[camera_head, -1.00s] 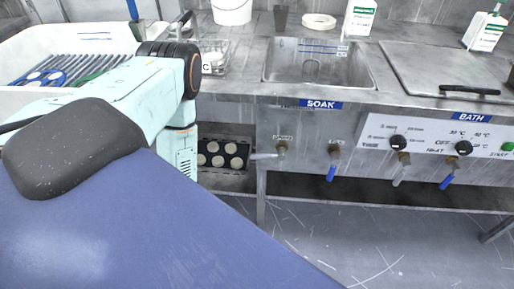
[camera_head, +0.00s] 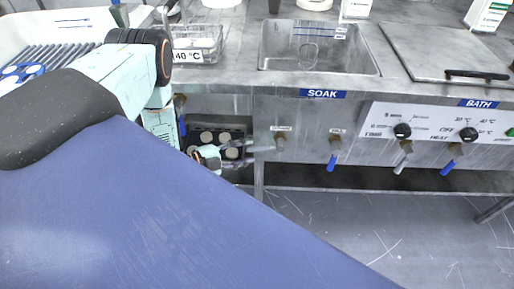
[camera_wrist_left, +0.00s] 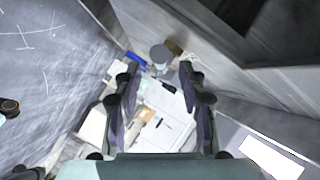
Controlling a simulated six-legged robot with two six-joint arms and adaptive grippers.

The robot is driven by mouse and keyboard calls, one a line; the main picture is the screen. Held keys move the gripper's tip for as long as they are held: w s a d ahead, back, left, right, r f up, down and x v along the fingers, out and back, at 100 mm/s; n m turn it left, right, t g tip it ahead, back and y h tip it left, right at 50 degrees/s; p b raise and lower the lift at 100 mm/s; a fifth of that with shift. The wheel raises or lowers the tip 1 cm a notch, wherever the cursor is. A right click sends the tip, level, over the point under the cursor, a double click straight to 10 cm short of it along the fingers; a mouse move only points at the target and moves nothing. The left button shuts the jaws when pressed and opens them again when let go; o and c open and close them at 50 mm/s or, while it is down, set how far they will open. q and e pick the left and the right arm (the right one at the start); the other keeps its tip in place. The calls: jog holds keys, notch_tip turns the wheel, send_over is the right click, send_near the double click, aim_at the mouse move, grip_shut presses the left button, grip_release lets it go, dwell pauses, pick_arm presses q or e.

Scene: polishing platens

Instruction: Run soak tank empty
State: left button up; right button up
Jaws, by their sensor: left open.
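The soak tank (camera_head: 318,62) is the open metal basin above the blue SOAK label. I cannot tell whether liquid stands in it. Below it, the left valve (camera_head: 280,140) has a pale lever pointing left, roughly level. The valve beside it (camera_head: 335,145) has a blue handle hanging down. My left gripper (camera_head: 235,152) is under the counter, just left of the pale lever's end; I cannot tell if they touch. In the left wrist view, the fingers (camera_wrist_left: 160,90) are apart with nothing clearly held between them. My right gripper is not in view.
The lidded bath (camera_head: 440,50) and its control panel (camera_head: 440,135) are to the right. A dark tray with pale discs (camera_head: 208,135) sits under the counter behind my gripper. A wire basket (camera_head: 198,42) and a white tub with racks (camera_head: 50,30) are on the left.

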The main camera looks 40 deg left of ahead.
aim_at(253, 150)
pick_arm(q)
jog(key=shift+b+x, duration=0.6)
jog(key=shift+x, duration=1.8)
jog(key=shift+w+a+f, duration=0.1)
grip_shut()
